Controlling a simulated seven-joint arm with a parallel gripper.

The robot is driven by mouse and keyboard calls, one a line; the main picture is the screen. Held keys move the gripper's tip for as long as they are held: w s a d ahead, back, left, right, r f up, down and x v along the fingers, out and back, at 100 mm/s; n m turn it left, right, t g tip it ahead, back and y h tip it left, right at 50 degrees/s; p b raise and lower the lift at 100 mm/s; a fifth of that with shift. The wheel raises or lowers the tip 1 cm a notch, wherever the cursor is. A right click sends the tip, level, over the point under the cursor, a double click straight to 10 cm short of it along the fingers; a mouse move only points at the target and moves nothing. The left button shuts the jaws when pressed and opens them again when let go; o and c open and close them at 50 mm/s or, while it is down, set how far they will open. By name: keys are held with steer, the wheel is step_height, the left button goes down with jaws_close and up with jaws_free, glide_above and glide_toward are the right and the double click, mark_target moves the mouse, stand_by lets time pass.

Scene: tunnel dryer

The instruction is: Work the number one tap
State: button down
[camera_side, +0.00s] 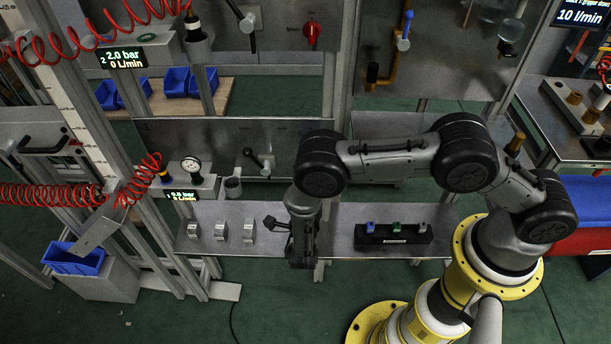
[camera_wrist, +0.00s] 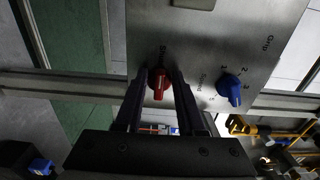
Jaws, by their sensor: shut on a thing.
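A red knob (camera_wrist: 158,83) stands on a grey metal panel (camera_wrist: 240,45), with small lettering beside it. My gripper (camera_wrist: 163,78) has its two dark fingers on either side of this knob and is shut on it. The fingers hide part of the knob's sides. A blue pointer knob (camera_wrist: 229,88) is to the right on the same panel, with small numerals around it and the word "Grip" above. In the side view, my gripper (camera_side: 301,250) is low over the metal bench, and I cannot make out the red knob or the fingertips there.
The metal bench (camera_side: 340,215) carries several pale pieces (camera_side: 220,231) at left and a black block (camera_side: 393,240) with coloured tops at right. A lever (camera_side: 252,158) on the upright panel, a grey cup (camera_side: 233,186) and red coiled hoses (camera_side: 50,194) are nearby.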

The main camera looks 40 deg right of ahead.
stand_by(0.4)
steer(key=c, duration=0.9)
jaws_free()
steer(key=v, duration=1.4)
